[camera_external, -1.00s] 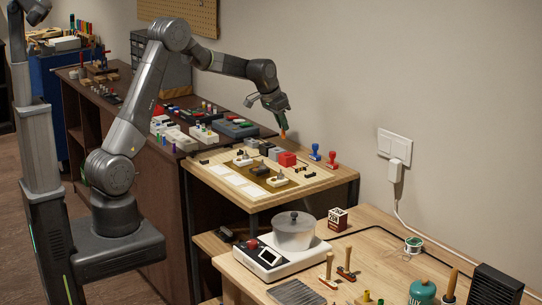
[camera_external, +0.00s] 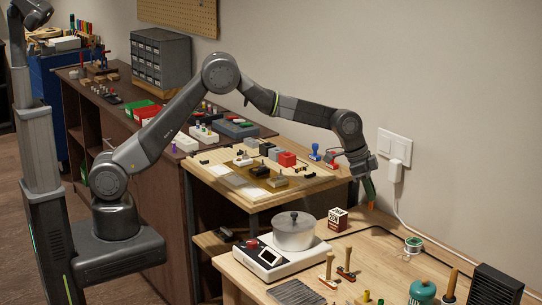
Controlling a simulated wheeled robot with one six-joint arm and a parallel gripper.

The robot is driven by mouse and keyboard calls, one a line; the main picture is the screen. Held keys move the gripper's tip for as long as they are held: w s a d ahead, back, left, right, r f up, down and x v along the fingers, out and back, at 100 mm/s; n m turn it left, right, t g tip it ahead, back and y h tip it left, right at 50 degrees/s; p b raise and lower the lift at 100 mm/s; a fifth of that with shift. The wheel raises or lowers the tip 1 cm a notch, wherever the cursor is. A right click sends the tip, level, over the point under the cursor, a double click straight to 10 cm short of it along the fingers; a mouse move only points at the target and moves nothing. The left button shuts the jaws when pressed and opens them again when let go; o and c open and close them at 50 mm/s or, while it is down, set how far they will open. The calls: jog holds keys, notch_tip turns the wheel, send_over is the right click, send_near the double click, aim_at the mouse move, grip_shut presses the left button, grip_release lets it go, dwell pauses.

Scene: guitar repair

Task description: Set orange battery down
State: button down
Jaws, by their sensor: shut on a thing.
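The orange battery (camera_external: 371,206) shows as a small orange tip below my gripper (camera_external: 368,187). My gripper points down and is shut on it, near the back edge of the wooden workbench (camera_external: 400,265). A green part shows at the jaws just above the orange. The battery's lower end is at or just above the bench top; I cannot tell if it touches.
A small lettered box (camera_external: 338,219) stands left of the battery. A hotplate (camera_external: 268,257) with a lidded pot (camera_external: 293,232) is farther left. A solder spool (camera_external: 413,244) and a cable (camera_external: 440,246) lie to the right. Bare wood lies in front.

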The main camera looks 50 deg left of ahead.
jog(key=shift+s+d+f+p, duration=0.1)
jog(key=shift+d+f+p, duration=0.1)
jog(key=shift+f, duration=1.5)
jog(key=shift+s+d+f+p, duration=0.1)
jog(key=shift+d+f+p, duration=0.1)
jog(key=shift+f, duration=1.5)
jog(key=shift+s+d+f+p, duration=0.1)
jog(key=shift+d+f+p, duration=0.1)
jog(key=shift+f, duration=1.5)
jog(key=shift+f+b, duration=0.25)
jog(key=shift+b, duration=0.05)
jog(key=c, duration=1.5)
grip_release()
jog(key=shift+r, duration=0.1)
jog(key=shift+o, duration=0.2)
